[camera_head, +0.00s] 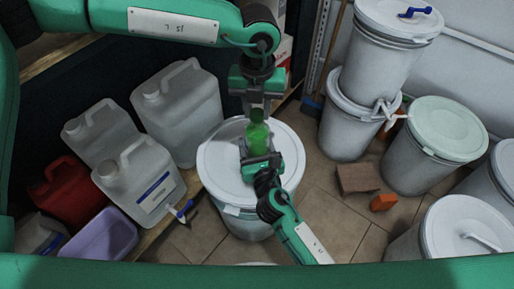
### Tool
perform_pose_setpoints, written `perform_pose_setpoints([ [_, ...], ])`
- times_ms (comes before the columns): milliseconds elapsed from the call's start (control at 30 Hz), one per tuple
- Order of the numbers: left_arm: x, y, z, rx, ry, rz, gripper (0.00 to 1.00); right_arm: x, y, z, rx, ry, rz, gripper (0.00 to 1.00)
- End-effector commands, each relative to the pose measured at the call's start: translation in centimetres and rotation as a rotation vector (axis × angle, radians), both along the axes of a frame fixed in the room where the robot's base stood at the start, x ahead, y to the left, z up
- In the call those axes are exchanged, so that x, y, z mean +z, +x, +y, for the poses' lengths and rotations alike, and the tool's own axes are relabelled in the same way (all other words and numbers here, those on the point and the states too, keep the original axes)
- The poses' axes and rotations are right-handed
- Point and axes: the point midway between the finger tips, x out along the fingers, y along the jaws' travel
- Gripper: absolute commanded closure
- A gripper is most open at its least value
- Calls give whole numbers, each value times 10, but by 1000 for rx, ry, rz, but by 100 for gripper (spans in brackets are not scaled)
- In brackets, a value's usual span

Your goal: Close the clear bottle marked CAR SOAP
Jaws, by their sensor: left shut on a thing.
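A small green-tinted see-through bottle (257,133) is upright over the white lid of a drum; I cannot read any marking on it. My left gripper (257,103) comes down from above and is shut at the top of the bottle, on what looks like its dark cap. The fingers hide most of the cap, so I cannot tell how it sits on the neck. My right gripper (262,160) reaches up from below to the bottle's lower part. Its fingers are dark and small, and I cannot tell whether they are closed on it.
The white drum (213,160) stands under both grippers. Several canisters (180,110) and a purple tub (100,235) are at left. Stacked drums (375,50) and a green-lidded drum (445,130) are at right. A brown block (358,178) lies on the tiled floor.

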Motion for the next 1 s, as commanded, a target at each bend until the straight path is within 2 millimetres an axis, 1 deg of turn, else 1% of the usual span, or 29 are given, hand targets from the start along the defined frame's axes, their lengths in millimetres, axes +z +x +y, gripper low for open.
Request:
perform_pose_setpoints([
  [267,0,0,1,-4,2,0,98,0,0,0,-1,1,1,100],
  [300,0,0,1,-4,2,0,63,0,0,0,-1,1,1,100],
  [367,0,0,1,-4,2,0,51,0,0,0,-1,1,1,100],
  [400,0,0,1,-4,2,0,49,0,0,0,-1,1,1,100],
  [633,0,0,0,-3,1,0,49,0,0,0,-1,1,0,100],
  [733,4,1,0,-3,1,-1,49,0,0,0,-1,1,0,100],
  [867,18,1,0,-2,-1,-3,49,0,0,0,-1,0,0,100],
  [1000,37,1,0,-2,0,-2,49,0,0,0,-1,0,0,100],
])
